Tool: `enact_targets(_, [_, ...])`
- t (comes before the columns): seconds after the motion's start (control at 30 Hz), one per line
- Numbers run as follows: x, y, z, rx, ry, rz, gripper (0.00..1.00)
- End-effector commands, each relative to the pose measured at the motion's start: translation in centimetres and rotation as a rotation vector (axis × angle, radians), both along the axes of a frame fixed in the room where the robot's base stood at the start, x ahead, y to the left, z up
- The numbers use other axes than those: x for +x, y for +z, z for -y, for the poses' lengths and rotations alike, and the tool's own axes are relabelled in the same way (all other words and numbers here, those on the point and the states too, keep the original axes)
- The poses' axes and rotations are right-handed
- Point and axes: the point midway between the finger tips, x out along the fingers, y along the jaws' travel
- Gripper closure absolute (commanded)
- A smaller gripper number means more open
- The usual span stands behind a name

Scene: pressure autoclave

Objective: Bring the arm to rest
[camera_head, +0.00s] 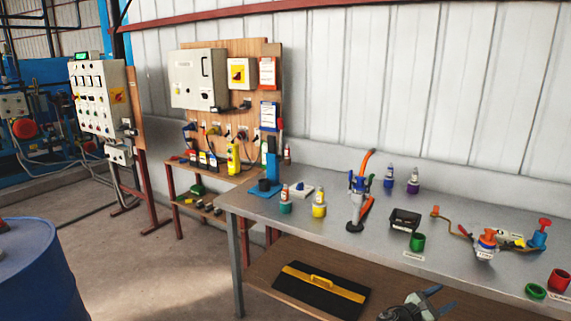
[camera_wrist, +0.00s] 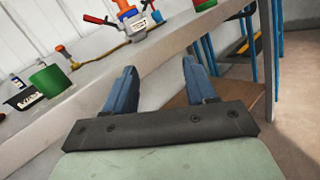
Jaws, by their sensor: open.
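My gripper (camera_wrist: 160,88) shows in the wrist view with its two blue-grey fingers spread apart and nothing between them. It is in front of the edge of the grey workbench (camera_wrist: 70,98), apart from the things on the bench. In the head view the workbench (camera_head: 400,262) runs along the wall on the right.
A green cup (camera_wrist: 50,80) and an orange-topped device (camera_wrist: 133,20) stand on the bench. A blue drum (camera_head: 40,265) stands at the lower left. A black case with a yellow handle (camera_head: 320,284) lies on the lower shelf. The floor (camera_head: 160,260) between drum and bench is clear.

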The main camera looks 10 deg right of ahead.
Motion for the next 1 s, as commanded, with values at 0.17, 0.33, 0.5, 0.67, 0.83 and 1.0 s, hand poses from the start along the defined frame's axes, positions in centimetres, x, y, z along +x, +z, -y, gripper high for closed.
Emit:
enact_targets(0.17, [-1.4, -6.1, -3.6, 0.152, -0.031, 0.119, 0.44])
enact_targets(0.33, [-3.2, -13.3, -7.9, 0.365, -0.100, 0.244, 0.44])
enact_targets(0.5, [-6.3, -21.1, -13.7, 0.591, -0.226, 0.364, 0.44])
enact_targets(0.67, [-9.9, -27.6, -20.0, 0.779, -0.388, 0.456, 0.44])
enact_targets(0.83, [-14.5, -33.2, -27.3, 0.939, -0.601, 0.534, 0.44])
enact_targets(1.0, [-19.8, -37.2, -34.7, 1.048, -0.854, 0.586, 0.44])
